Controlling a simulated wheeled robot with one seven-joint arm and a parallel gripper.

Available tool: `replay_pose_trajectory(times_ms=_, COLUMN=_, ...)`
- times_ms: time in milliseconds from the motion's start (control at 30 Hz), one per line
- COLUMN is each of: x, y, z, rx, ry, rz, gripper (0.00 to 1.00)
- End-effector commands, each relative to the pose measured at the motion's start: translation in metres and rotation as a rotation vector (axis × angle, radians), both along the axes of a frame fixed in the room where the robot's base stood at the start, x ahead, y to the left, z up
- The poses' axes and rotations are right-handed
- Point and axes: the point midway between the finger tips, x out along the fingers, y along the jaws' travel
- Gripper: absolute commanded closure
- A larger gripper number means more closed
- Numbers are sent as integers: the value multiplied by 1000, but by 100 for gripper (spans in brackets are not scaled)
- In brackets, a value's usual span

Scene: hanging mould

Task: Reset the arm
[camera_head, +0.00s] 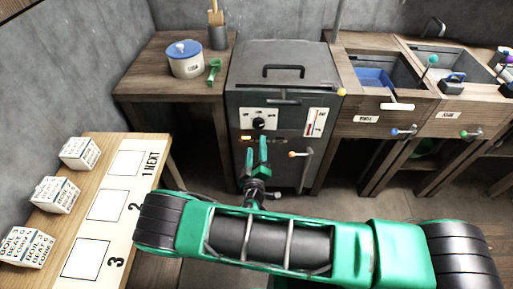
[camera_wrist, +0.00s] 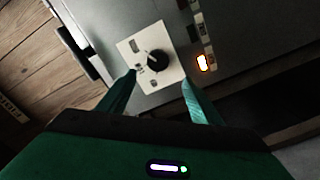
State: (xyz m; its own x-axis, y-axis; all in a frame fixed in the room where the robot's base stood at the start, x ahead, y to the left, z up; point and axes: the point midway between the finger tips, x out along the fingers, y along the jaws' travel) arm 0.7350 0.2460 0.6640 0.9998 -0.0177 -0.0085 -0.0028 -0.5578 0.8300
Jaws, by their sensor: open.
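My gripper (camera_head: 257,150) is open and empty in front of the dark grey machine (camera_head: 285,75). Its two green fingers point at the machine's front, just below a white panel with a black knob (camera_head: 259,123). In the wrist view, my gripper (camera_wrist: 160,88) has its fingers spread on either side of the knob (camera_wrist: 158,61), apart from each other. I cannot tell how far the fingertips are from the panel. An orange lit indicator (camera_wrist: 203,62) shows right of the knob. My green arm stretches across the bottom of the head view.
A wooden table (camera_head: 128,92) holds a white pot with a blue lid (camera_head: 186,58). Several white labelled boxes (camera_head: 80,153) stand on a left bench with numbered squares (camera_head: 125,163). Wooden sink units (camera_head: 385,105) with coloured-knob levers stand at right.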

Motion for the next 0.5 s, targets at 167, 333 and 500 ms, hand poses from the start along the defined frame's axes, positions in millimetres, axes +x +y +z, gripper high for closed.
replay_pose_trajectory(times_ms=167, x=1, y=-4, z=0, rx=0, ry=0, rz=-5, gripper=41)
replay_pose_trajectory(times_ms=333, x=4, y=-7, z=2, rx=4, ry=0, rz=-18, gripper=41)
replay_pose_trajectory(times_ms=500, x=22, y=-40, z=24, rx=38, ry=12, rz=-148, gripper=41)
